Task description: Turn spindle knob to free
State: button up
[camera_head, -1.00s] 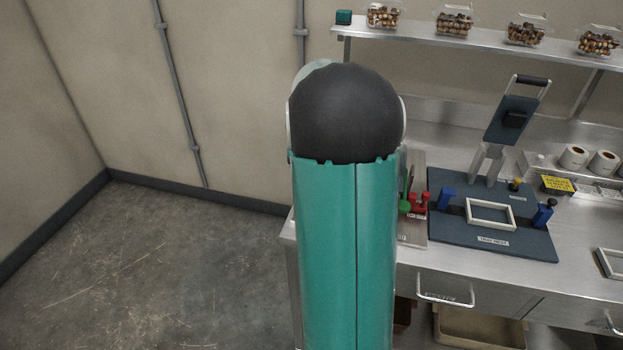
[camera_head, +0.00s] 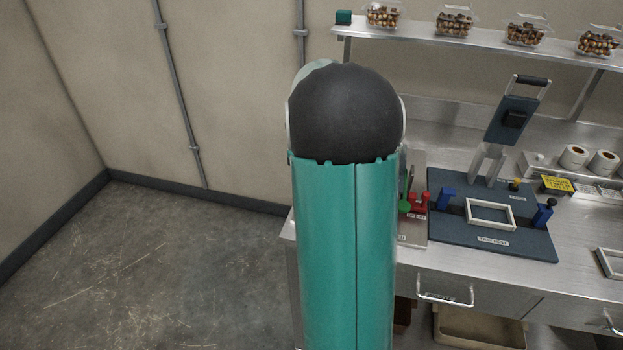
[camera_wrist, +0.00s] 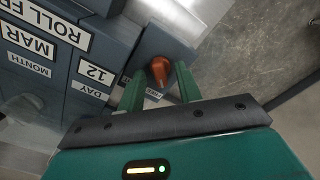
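An orange spindle knob (camera_wrist: 158,72) shows in the wrist view on the end of a dark blue-grey block (camera_wrist: 168,42). A white label reading "ROLL FR...", cut off by the picture edge, is on the blue-grey body to its left. My gripper (camera_wrist: 159,79) is open, with its two green fingers on either side of the knob's near end. A gap shows between each finger and the knob, and I see no contact. In the head view my own arm hides my gripper, and I cannot make out the knob.
Month and day blocks (camera_wrist: 92,73) reading "MAR" and "12" sit close left of my fingers. In the head view, a blue tray-nest board (camera_head: 450,228) with a raised lever press (camera_head: 512,118) stands on the steel bench. Red fittings (camera_head: 421,201) are left of it. Filled clamshells line the shelf (camera_head: 490,40).

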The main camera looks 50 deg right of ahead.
jog(key=shift+r, duration=0.1)
notch_tip(320, 180, up, 14)
jog(key=shift+f, duration=0.2)
dwell(0.3)
dwell(0.5)
jog(key=s+a+r+n+t, duration=0.1)
jog(key=a+r, duration=0.1)
jog(key=a, duration=0.8)
jog(key=s+a+r+n+t, duration=0.1)
jog(key=a+t, duration=0.1)
jog(key=a, duration=0.9)
jog(key=s+a+f+t, duration=0.1)
jog(key=s+a+f, duration=0.1)
jog(key=s+a, duration=0.2)
jog(key=s+a+f+n+t, duration=0.1)
jog(key=s+a+f, duration=0.1)
jog(key=s+a, duration=0.3)
jog(key=a, duration=0.4)
jog(key=shift+s+a+f+t, duration=0.15)
jog(key=shift+a+t, duration=0.15)
